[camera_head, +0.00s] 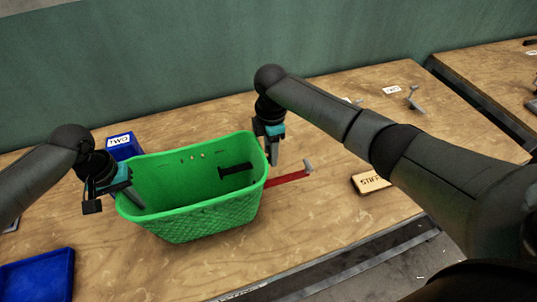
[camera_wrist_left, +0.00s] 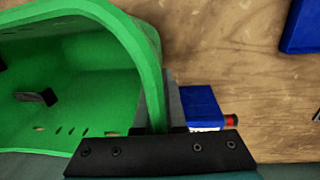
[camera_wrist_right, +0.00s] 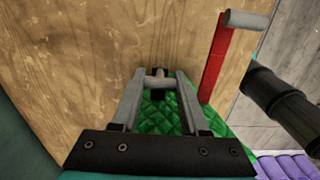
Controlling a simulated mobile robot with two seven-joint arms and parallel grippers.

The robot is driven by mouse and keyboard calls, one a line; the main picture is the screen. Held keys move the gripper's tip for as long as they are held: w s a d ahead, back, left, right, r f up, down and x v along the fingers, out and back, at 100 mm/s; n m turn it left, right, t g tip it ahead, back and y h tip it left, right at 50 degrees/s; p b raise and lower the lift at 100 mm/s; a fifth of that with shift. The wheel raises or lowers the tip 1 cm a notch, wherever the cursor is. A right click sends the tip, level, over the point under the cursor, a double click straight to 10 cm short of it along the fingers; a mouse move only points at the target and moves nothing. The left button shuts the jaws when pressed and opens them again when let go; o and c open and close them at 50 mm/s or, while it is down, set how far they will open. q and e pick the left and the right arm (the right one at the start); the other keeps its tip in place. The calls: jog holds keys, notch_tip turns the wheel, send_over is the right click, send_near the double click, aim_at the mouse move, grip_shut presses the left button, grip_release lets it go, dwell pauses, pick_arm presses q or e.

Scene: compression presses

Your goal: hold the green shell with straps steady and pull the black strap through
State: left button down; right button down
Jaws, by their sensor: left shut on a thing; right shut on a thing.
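The green shell (camera_head: 190,222), an open basket-like tub with a textured outside, stands on the wooden table. My left gripper (camera_head: 133,197) is shut on its left rim; the pinched wall also shows in the left wrist view (camera_wrist_left: 153,90). The black strap (camera_head: 236,171) shows inside the shell with a crosspiece at its end, near the right wall. My right gripper (camera_head: 275,155) is just outside that wall. In the right wrist view it is shut on the grey end bar (camera_wrist_right: 157,82) of the black strap. A red strap (camera_head: 287,177) with a grey end bar extends right from the shell.
A blue labelled bin (camera_head: 122,146) stands behind the shell, and a blue tray (camera_head: 38,275) lies front left. A wooden block marked STIFF (camera_head: 370,182) lies to the right, partly behind my right arm. Table in front of the shell is clear.

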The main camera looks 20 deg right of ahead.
jog(key=shift+d, duration=0.15)
pick_arm(q)
jog(key=shift+a, duration=0.15)
pick_arm(e)
jog(key=d, duration=0.7)
dwell(1.7)
jog(key=shift+c, duration=1.7)
grip_release()
notch_tip(320, 180, up, 12)
pick_arm(q)
jog(key=c, duration=0.9)
grip_release()
